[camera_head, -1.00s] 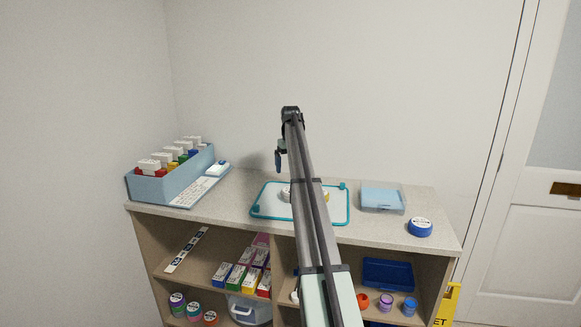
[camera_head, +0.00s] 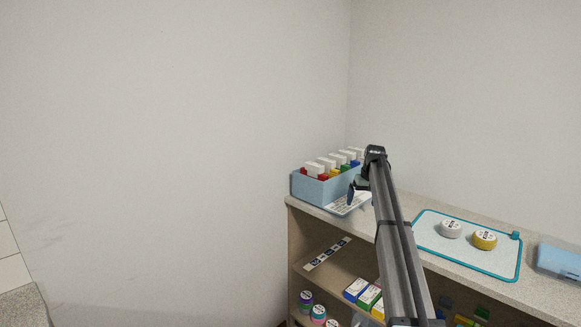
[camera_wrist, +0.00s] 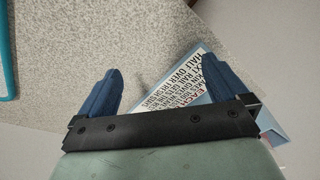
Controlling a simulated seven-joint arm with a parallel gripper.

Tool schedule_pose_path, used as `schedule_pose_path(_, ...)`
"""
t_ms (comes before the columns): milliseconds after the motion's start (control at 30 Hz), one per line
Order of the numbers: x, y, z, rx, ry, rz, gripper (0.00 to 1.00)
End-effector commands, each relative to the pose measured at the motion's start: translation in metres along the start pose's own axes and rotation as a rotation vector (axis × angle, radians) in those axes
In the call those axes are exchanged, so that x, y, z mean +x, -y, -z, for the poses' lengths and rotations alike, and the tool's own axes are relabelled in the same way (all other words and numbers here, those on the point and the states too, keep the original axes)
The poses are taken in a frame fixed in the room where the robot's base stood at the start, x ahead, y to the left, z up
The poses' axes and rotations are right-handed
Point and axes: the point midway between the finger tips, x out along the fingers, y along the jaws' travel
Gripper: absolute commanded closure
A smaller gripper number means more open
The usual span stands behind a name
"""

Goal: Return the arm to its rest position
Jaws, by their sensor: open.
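My gripper (camera_wrist: 128,92) is open and empty in the wrist view, its two blue fingers apart above the speckled counter. In the head view my gripper (camera_head: 358,190) hangs at the end of my extended arm, in front of the printed card and close to the blue box (camera_head: 311,190) of small boxes. The printed card (camera_wrist: 208,82) lies below and beside the right finger in the wrist view, partly hidden by it. I cannot tell the exact height of the fingers above the counter.
A teal-edged tray (camera_head: 465,262) holds a white round tub (camera_head: 451,229) and a yellow one (camera_head: 485,239). A light blue case (camera_head: 560,261) is at the right. Shelves below hold boxes and jars. Bare wall and open space are at the left.

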Motion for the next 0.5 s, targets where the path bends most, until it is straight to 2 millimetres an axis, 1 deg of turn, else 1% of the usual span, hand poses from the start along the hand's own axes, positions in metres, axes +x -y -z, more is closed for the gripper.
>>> schedule_pose_path(33, 0.01, 0.032, 0.006, -0.021, -0.01, 0.013, 0.0)
schedule_pose_path(100, 0.022, 0.069, 0.012, -0.041, -0.023, 0.031, 0.0)
schedule_pose_path(167, 0.031, 0.098, 0.016, -0.057, -0.033, 0.045, 0.0)
schedule_pose_path(200, 0.037, 0.116, 0.018, -0.067, -0.039, 0.054, 0.0)
schedule_pose_path(300, 0.049, 0.155, 0.021, -0.085, -0.051, 0.074, 0.0)
schedule_pose_path(367, 0.061, 0.174, 0.018, -0.094, -0.053, 0.083, 0.0)
schedule_pose_path(400, 0.073, 0.182, 0.012, -0.095, -0.049, 0.088, 0.0)
schedule_pose_path(500, 0.105, 0.183, -0.01, -0.087, -0.027, 0.087, 0.0)
